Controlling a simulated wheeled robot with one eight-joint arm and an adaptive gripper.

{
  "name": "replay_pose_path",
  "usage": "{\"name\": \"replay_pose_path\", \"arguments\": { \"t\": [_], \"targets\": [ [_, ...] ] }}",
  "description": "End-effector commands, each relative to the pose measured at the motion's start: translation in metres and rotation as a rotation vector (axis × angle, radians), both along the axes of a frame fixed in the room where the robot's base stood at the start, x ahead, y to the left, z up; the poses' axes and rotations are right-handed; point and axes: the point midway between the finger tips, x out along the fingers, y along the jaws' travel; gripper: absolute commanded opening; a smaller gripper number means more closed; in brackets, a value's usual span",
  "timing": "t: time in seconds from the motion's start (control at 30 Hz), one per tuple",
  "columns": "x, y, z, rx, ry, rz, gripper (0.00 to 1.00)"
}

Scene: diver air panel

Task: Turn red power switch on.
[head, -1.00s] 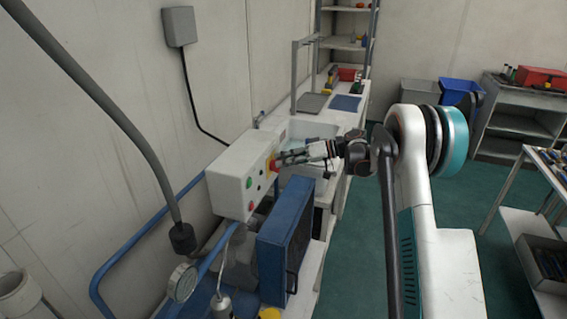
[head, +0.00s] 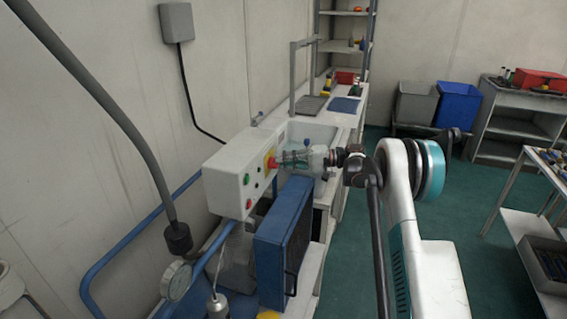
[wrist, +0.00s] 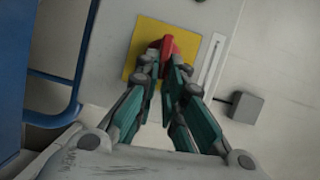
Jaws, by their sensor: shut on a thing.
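The red power switch (wrist: 167,46) is a red knob on a yellow square plate (wrist: 140,62) on the front of the white control box (head: 224,178). In the head view the red switch (head: 271,162) shows just left of my fingertips. My gripper (wrist: 167,62) reaches straight at the box face, with its fingers on both sides of the red knob, shut on it. The knob's lower part is hidden between the fingertips. In the head view my gripper (head: 278,160) comes in from the right.
Green (head: 246,179) and red (head: 249,203) buttons sit on the same box face. A blue panel unit (head: 283,240) stands below my gripper. A sink (head: 308,134) lies behind it, and a pressure gauge (head: 177,280) is at the lower left. Green floor at right is open.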

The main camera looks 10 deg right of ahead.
Motion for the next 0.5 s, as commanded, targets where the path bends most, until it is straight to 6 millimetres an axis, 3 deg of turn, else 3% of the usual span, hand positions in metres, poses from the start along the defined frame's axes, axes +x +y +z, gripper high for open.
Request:
{"name": "replay_pose_path", "arguments": {
  "t": [0.5],
  "targets": [
    [0.0006,0.0001,-0.0024,0.053,0.079,-0.002,0.0]
  ]
}}
